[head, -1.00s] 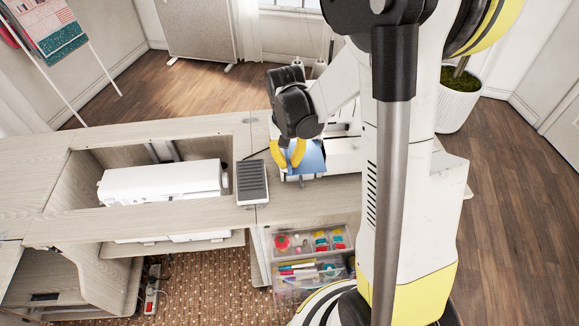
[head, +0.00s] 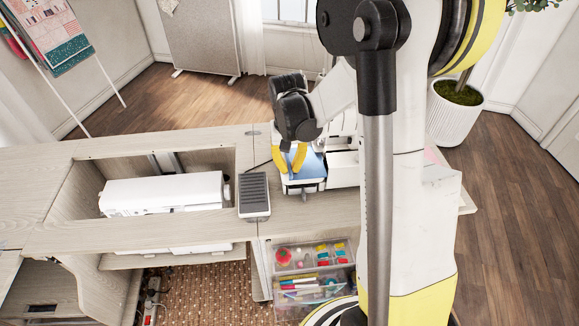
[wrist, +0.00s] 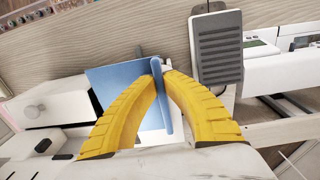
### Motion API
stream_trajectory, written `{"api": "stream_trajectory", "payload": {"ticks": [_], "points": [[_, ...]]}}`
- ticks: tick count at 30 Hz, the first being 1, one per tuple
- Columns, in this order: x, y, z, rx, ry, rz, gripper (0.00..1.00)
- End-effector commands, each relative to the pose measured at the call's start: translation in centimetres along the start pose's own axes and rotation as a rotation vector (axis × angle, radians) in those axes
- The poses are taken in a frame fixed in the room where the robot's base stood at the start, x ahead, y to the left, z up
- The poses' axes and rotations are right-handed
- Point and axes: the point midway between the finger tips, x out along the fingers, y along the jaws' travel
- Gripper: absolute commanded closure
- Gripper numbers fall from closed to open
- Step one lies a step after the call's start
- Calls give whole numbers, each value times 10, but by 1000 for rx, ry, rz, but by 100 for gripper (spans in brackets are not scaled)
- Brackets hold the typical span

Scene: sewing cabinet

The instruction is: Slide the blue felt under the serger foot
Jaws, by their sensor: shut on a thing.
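The blue felt (head: 309,166) lies over the front of the white serger (head: 343,165) on the cabinet top. In the wrist view the felt (wrist: 118,95) is a flat light-blue sheet with one edge pinched upright. My gripper (head: 290,160) is shut on that raised edge, with a yellow finger on either side; it also shows in the wrist view (wrist: 160,75). The serger's white body (wrist: 55,115) is left of and below the felt in the wrist view. The serger foot is hidden, so I cannot tell whether the felt is under it.
A grey foot pedal (head: 254,194) lies on the cabinet top just left of the serger. A white sewing machine (head: 163,194) sits in the cabinet opening further left. Clear drawers of notions (head: 312,258) stand below the front edge.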

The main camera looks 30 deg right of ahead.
Motion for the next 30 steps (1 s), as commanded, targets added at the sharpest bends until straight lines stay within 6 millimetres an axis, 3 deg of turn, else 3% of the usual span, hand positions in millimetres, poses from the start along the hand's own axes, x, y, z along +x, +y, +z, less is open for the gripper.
{"api": "stream_trajectory", "payload": {"ticks": [17, 18, 20, 30], "points": [[4, 4, 0, 0, 0, 0, 100], [4, 4, 0, 0, 0, 0, 82], [4, 4, 0, 0, 0, 0, 68], [1, 4, 0, 0, 0, 0, 68]]}}
